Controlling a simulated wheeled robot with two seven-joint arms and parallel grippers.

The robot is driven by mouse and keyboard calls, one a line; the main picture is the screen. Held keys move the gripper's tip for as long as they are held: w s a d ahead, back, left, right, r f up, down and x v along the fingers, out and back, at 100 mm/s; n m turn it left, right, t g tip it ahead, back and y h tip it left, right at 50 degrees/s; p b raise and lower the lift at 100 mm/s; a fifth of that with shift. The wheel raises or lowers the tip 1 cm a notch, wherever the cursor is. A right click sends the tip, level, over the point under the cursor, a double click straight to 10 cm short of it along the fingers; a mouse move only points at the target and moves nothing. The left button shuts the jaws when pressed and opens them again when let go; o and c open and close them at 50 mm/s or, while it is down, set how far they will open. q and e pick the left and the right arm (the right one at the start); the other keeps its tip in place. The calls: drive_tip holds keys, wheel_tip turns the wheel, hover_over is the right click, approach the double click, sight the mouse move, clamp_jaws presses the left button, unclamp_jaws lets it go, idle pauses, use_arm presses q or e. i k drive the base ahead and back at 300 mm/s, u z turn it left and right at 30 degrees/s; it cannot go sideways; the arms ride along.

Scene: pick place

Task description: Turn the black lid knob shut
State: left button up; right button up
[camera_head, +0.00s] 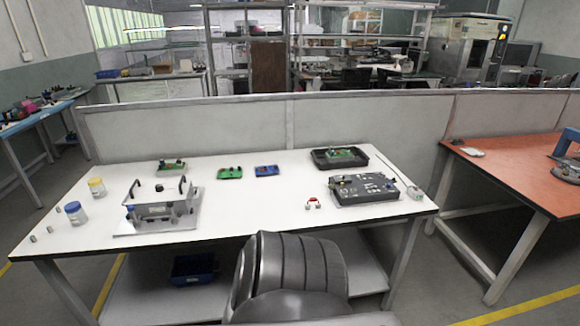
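A silver metal fixture (158,209) stands on the left part of the white table (255,205). Two black handles rise from it, a left one (134,190) and a right one (182,186). A small black knob-like part (159,188) shows at its top, between the handles. It is too small to tell whether this is the lid knob or how it is turned. Another small dark part sits at the fixture's left end. Neither of my grippers is in view, and nothing touches the fixture.
Green (229,173) and blue (266,171) boards lie behind. A dark box (364,190) and black tray (339,158) are right. A grey chair-like form (290,275) blocks the front.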

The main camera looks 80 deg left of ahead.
sight(160, 187)
drive_tip(key=k, duration=0.15)
drive_tip(key=u, duration=3.7)
drive_tip(key=k, duration=1.3)
drive_tip(key=z, duration=0.65)
drive_tip(key=i, duration=0.7)
drive_tip(key=z, duration=0.75)
drive_tip(key=i, duration=0.9)
drive_tip(key=u, duration=0.6)
drive_tip(key=i, duration=0.85)
drive_tip(key=u, duration=0.75)
